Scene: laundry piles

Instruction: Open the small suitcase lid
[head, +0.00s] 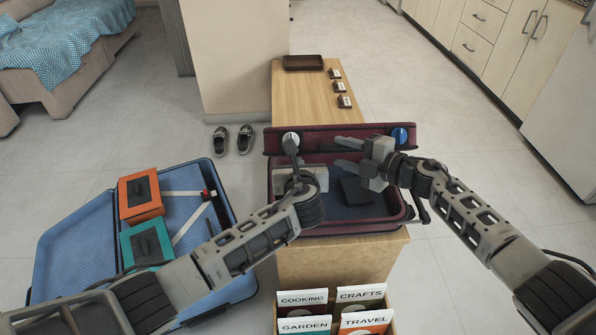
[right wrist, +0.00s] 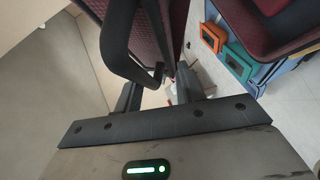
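The small maroon suitcase (head: 345,232) lies on the wooden bench, its dark interior showing. Its lid (head: 345,136) stands raised along the far side. My right gripper (head: 347,155) is over the suitcase, just in front of the lid, with its fingers apart. In the right wrist view, the fingers (right wrist: 158,93) are spread, with a black handle-like loop (right wrist: 112,45) and maroon fabric (right wrist: 172,25) just beyond. My left gripper (head: 291,147) is at the lid's left part, seen edge-on; its finger gap is hidden.
A blue suitcase (head: 75,250) lies open on the floor at left, holding an orange box (head: 140,196) and a teal box (head: 146,243). A brown tray (head: 304,62) and small labelled blocks sit on the far bench. A box of labelled folders (head: 333,312) stands in front.

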